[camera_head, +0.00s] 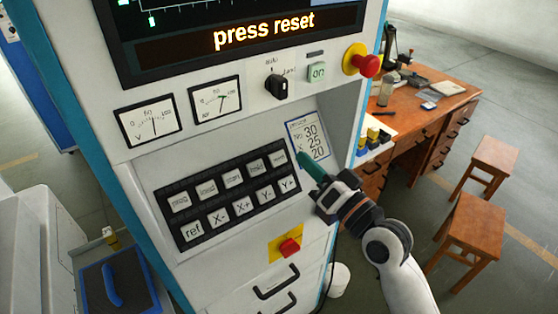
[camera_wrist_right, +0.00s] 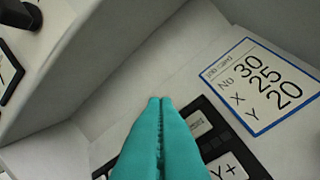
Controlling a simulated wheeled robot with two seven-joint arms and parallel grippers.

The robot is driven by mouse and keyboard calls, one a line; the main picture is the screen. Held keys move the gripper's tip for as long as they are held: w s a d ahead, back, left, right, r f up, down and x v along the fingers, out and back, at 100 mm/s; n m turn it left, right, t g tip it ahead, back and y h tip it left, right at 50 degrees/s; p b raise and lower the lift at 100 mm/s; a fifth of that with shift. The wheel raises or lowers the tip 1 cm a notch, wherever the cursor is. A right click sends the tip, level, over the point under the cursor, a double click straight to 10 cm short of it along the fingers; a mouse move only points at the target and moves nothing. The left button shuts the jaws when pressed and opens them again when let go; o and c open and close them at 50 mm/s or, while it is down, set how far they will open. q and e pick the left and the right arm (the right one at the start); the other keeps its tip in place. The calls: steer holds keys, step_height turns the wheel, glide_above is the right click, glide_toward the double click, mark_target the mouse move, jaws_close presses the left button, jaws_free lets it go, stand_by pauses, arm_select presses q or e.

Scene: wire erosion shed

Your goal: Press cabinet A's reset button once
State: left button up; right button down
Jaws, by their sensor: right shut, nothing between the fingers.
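The cabinet front (camera_head: 150,165) has a black keypad (camera_head: 228,192) with two rows of pale keys. The lower row reads ref, X-, X+, Y-, Y+; the upper row's labels are too small to read surely, so I cannot tell which key is reset. My right gripper (camera_head: 304,160) is shut and empty, its teal fingers just right of the upper row's end key (camera_head: 278,158). In the right wrist view, the shut fingertips (camera_wrist_right: 160,101) reach past the keypad's edge and partly cover it. The Y+ key (camera_wrist_right: 228,167) shows beside them. My left gripper is out of view.
The display (camera_head: 240,35) reads "press reset". A job card (camera_head: 309,137) is beside the fingers. Above are a black rotary switch (camera_head: 278,87), a green "on" button (camera_head: 317,72) and a red mushroom button (camera_head: 368,65). Another red button (camera_head: 289,247) sits below. A desk (camera_head: 420,105) stands right.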

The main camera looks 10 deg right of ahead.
mark_target(277, 153)
steer(key=shift+w+a+f+b, duration=0.4)
steer(key=shift+w+f, duration=0.25)
steer(key=shift+w, duration=0.2)
steer(key=shift+w+a+f+b, duration=0.25)
steer(key=shift+w+f+b, duration=0.2)
steer(key=shift+w+f, duration=0.35)
steer(key=shift+w+a+f+b, duration=0.35)
steer(key=shift+w+f+b, duration=0.15)
steer(key=shift+w, duration=0.45)
steer(key=shift+w+a+f, duration=0.1)
steer(key=shift+w+f, duration=0.2)
steer(key=shift+w+a+f, duration=0.1)
steer(key=shift+w+f, duration=0.1)
steer(key=shift+w, duration=0.1)
stand_by(0.8)
steer(key=shift+s+r, duration=0.1)
steer(key=shift+s+r+p, duration=0.25)
steer(key=shift+p, duration=0.15)
steer(key=shift+s+d+r, duration=0.1)
steer(key=shift+s+d, duration=0.15)
steer(key=shift+s, duration=0.05)
